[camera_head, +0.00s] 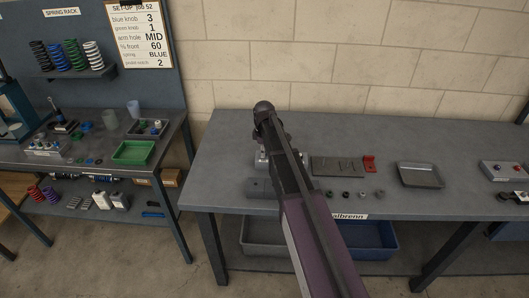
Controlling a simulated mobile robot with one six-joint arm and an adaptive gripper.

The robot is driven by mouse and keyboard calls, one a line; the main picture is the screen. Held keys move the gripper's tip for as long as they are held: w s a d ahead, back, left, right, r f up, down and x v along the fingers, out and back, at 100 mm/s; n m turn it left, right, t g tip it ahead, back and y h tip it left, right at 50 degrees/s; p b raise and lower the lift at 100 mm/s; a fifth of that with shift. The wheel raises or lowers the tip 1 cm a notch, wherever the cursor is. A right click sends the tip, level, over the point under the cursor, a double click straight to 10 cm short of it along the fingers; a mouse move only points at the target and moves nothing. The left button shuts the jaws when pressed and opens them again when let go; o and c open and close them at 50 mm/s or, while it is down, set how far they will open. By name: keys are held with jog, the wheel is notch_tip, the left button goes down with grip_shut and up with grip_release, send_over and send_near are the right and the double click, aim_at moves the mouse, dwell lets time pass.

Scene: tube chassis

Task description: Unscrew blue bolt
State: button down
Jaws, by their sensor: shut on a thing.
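My arm reaches up from the bottom middle over the grey workbench (220,150), and its wrist bends down near the bench's left part. My gripper (265,143) is mostly hidden behind the wrist and forearm, above a light grey block (262,163). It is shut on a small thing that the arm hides. I cannot make out a blue bolt at the jaws, nor whether the held thing touches the block.
Right of the arm lie a dark plate (335,167), a red bracket (370,163), several small nuts or knobs and a grey tray (420,175). A block with coloured knobs (503,171) stands far right. A cluttered bench with a green tray (134,152) is at left.

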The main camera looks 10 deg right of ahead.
jog(key=n, duration=0.3)
jog(key=shift+s+n, duration=0.1)
jog(key=shift+n, duration=0.2)
dwell(0.3)
jog(key=shift+n, duration=0.4)
jog(key=shift+a+n, duration=0.1)
jog(key=shift+n, duration=2.1)
jog(key=c, duration=0.8)
grip_release()
